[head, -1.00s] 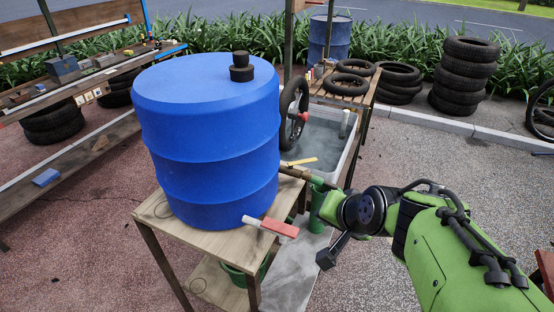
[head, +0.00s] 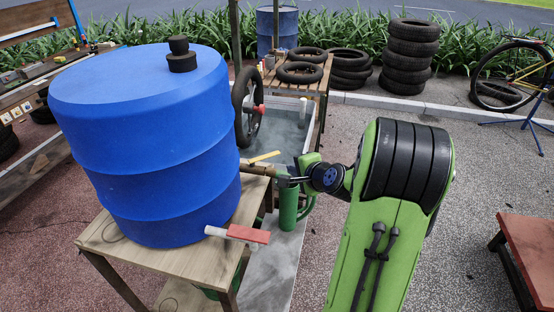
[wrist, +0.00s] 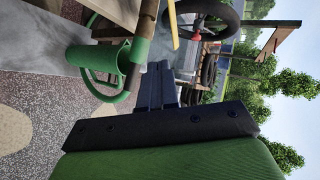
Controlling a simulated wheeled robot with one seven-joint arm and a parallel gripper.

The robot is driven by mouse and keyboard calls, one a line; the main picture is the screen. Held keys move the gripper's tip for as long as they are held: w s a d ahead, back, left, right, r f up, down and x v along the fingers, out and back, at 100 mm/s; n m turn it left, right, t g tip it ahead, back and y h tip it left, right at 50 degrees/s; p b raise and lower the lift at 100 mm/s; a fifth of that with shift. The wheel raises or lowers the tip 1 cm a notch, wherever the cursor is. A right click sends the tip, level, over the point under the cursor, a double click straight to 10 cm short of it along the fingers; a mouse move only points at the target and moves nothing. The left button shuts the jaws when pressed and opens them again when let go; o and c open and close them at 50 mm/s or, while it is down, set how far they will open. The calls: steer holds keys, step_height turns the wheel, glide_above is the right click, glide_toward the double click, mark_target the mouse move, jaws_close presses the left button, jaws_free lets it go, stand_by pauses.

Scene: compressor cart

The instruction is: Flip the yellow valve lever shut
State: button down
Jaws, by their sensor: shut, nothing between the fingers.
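The yellow valve lever (head: 264,157) shows in the head view just right of the blue drum (head: 150,145), above a brown pipe (head: 256,170). It slants across the pipe's line. In the wrist view the lever (wrist: 174,26) enters from the top edge, its upper end cut off. My gripper (head: 285,182) is shut and empty, beside the pipe's outer end and below and right of the lever. In the wrist view the dark fingertips (wrist: 158,70) sit together below the lever, with a gap between. Whether they touch the pipe, I cannot tell.
A red-handled white tap (head: 240,234) juts from the drum over the wooden stand (head: 112,238). A grey water tub (head: 290,130) and a wheel (head: 247,105) stand behind.

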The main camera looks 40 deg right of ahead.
mark_target(265, 158)
steer(key=x, duration=0.3)
steer(key=r+x, duration=0.1)
steer(key=x, duration=0.2)
steer(key=w+x, duration=0.1)
steer(key=x, duration=0.3)
steer(key=shift+w+d+r+b, duration=0.15)
steer(key=shift+r+b, duration=0.1)
steer(key=shift+b, duration=0.15)
